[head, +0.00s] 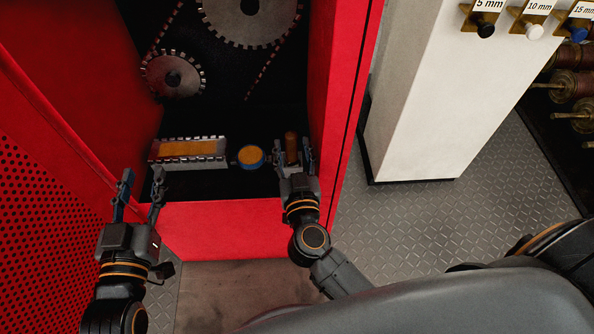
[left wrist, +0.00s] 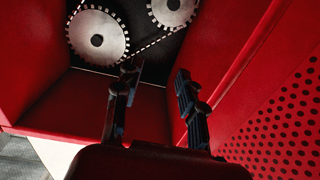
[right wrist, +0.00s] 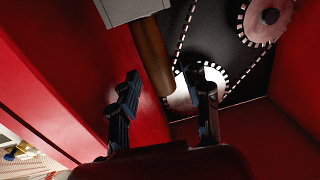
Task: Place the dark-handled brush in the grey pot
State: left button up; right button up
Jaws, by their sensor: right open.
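A brown-handled brush (head: 291,147) is at the right end of the low ledge inside the red cabinet. In the right wrist view, its brown handle (right wrist: 151,55) meets a grey block. My right gripper (head: 292,156) is open, with its fingers on either side of the handle in the head view; contact is unclear.
A toothed metal block (head: 188,150) with an orange-yellow top lies left of the pot. Toothed gears (head: 248,20) and chains are on the back wall. The cabinet's red right wall (head: 335,110) is close to my right gripper. A white column (head: 425,100) stands further right.

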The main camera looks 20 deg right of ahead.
pick_arm(q)
notch_tip(320, 180, down, 7)
jog(key=s+a+g+y+p, duration=0.1)
jog(key=s+g, duration=0.1)
jog(key=g, duration=0.2)
jog(key=shift+a+r, duration=0.15)
jog(key=shift+a, duration=0.15)
pick_arm(e)
jog(key=s+a, duration=0.2)
jog(key=s, duration=0.7)
jog(key=shift+s, duration=0.4)
pick_arm(q)
jog(key=shift+s, duration=0.1)
